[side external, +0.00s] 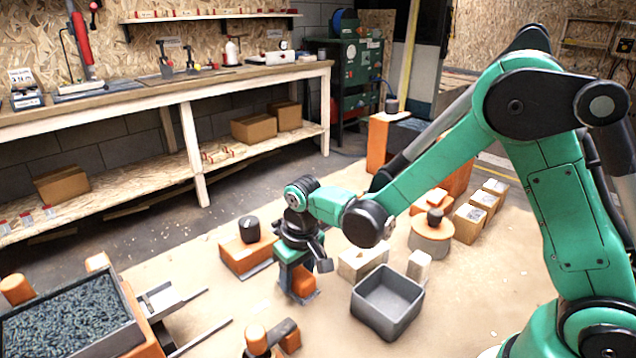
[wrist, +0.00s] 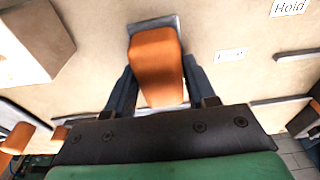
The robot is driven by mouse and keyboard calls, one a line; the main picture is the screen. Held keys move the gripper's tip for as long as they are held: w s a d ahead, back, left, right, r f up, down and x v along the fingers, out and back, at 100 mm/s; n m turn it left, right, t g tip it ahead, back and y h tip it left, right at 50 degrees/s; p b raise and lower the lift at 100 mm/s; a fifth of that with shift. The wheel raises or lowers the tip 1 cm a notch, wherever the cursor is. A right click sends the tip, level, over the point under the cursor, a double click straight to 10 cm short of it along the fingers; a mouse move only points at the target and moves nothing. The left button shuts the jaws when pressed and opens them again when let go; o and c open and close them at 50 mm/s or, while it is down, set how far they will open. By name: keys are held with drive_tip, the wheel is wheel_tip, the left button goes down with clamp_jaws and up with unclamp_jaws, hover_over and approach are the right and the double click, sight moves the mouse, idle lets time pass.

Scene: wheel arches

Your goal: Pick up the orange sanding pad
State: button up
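The orange sanding pad (wrist: 157,62) is a block with a grey plate edge showing at its far end, lying on the tan surface in the wrist view. My gripper (wrist: 160,85) is down around it, with one dark finger on each side. Thin strips of light surface show between the pad's near part and the fingers, so the gripper looks open. In the side external view my gripper (side external: 298,275) points down over the pad (side external: 303,287), which is partly hidden behind the fingers.
A grey open bin (side external: 388,305) stands close to the right of my gripper. An orange block with a dark knob (side external: 247,255) is just behind left. Pale blocks (side external: 362,260) stand behind the bin. A tray of dark pieces (side external: 70,320) is at front left.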

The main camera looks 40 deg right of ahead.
sight(297, 271)
clamp_jaws()
drive_tip(key=shift+r, duration=0.15)
wheel_tip(297, 271, up, 20)
idle(0.4)
